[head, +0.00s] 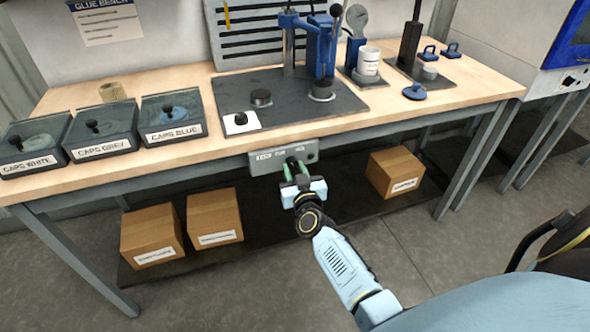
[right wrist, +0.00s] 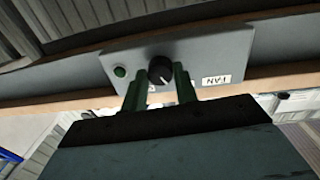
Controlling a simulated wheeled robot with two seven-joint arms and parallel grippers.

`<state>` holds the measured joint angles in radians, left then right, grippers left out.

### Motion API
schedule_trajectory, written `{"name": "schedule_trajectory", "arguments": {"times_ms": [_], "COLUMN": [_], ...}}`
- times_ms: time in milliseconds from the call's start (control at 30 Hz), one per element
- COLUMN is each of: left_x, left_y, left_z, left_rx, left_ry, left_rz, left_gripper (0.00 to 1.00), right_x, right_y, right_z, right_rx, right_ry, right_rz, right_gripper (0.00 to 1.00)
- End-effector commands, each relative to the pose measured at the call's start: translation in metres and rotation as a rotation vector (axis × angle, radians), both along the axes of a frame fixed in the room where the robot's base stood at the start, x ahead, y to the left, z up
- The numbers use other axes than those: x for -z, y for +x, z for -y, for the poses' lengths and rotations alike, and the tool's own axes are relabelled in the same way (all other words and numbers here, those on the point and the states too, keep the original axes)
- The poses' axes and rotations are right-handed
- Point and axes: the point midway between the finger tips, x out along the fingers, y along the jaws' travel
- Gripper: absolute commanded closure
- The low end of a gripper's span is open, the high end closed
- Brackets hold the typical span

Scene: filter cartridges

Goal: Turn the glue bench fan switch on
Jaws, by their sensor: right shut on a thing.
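The fan switch is a black rotary knob (right wrist: 160,70) on a grey panel (head: 258,163) fixed to the front edge of the glue bench. The panel also shows in the right wrist view (right wrist: 205,60), where it appears upside down with a FAN label. A dark green round lamp (right wrist: 120,71) sits beside the knob and does not look brightly lit. My right gripper (head: 297,168) is at the panel, its green fingers (right wrist: 158,88) shut on the knob from both sides. The knob's white pointer line shows, but its setting words are partly hidden. My left gripper is not in view.
The wooden bench top (head: 190,157) carries caps boxes (head: 95,130), a blue press (head: 321,50) and a white cup (head: 369,61). Cardboard boxes (head: 214,216) stand on the dark lower shelf (head: 285,228). The floor in front is clear.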

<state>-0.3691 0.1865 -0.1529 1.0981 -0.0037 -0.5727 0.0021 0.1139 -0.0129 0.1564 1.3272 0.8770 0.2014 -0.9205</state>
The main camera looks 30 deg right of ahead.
Motion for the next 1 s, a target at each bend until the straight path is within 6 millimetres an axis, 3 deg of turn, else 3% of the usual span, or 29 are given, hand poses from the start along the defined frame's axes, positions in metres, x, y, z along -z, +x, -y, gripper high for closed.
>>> {"name": "schedule_trajectory", "arguments": {"times_ms": [533,1000], "left_x": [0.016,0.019], "left_y": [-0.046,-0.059], "left_z": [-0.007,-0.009], "left_rx": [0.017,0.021], "left_ry": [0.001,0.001], "left_rz": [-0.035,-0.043], "left_gripper": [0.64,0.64], "right_x": [-0.002,-0.002], "right_y": [0.000,0.000], "right_z": [0.000,0.000], "right_rx": [0.001,0.001], "right_ry": [0.473,0.876], "right_rz": [0.113,0.209], "right_gripper": [0.94,0.94]}}
